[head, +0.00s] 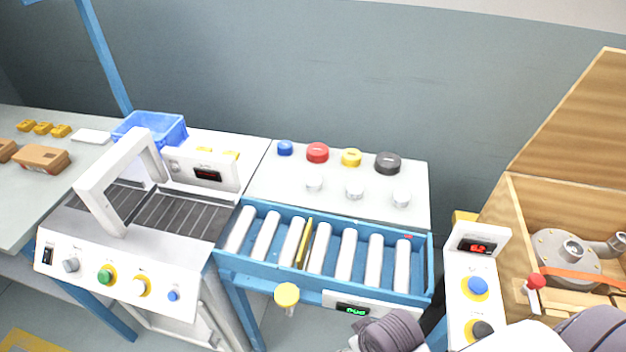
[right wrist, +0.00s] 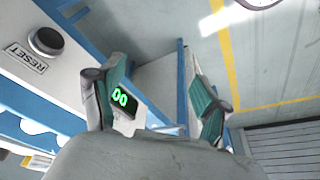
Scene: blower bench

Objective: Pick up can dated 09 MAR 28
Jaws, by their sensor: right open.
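No date print is legible in either view, so I cannot tell which thing is the can dated 09 MAR 28. Three small silver-white round pieces, left (head: 314,184), middle (head: 354,191) and right (head: 402,199), stand on the pale bench top; I cannot tell whether they are cans. My right gripper (right wrist: 160,80) is open, with nothing between its two green-padded fingers. It is near a panel with a green display (right wrist: 124,99), away from the round pieces. My left gripper is not in view.
A blue-framed roller conveyor (head: 333,276) stands in front of the bench top. Blue, red (head: 317,152), yellow and black discs lie behind the round pieces. A machine with a white arch (head: 120,185) is left, a blue bin (head: 150,128) behind it. An open wooden crate (head: 512,225) is right.

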